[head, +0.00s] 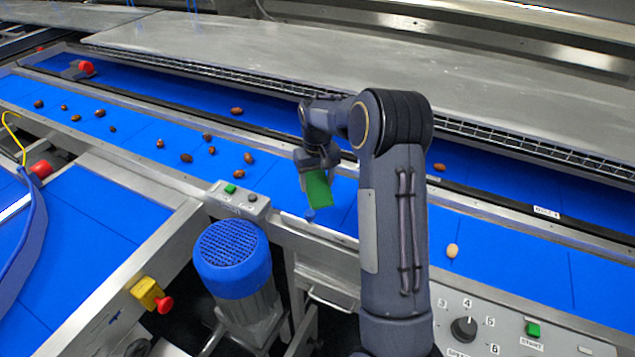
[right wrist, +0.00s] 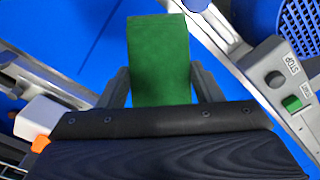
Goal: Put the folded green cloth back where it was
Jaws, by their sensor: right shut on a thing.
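The folded green cloth (head: 316,188) hangs from my right gripper (head: 312,168) over the near edge of the blue belt in the head view. In the right wrist view the cloth (right wrist: 159,60) sits between the two fingers of the gripper (right wrist: 159,88), which is shut on it. Its far end sticks out beyond the fingers. I cannot tell whether the cloth touches the belt or rail below. My left gripper is not in view.
The blue belt (head: 130,115) carries several brown dates, and one pale date (head: 452,251) lies at right. A button box (head: 240,198), a blue-capped motor (head: 232,257) and a control panel with a dial (head: 464,328) stand near. A metal cover (head: 300,60) runs behind.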

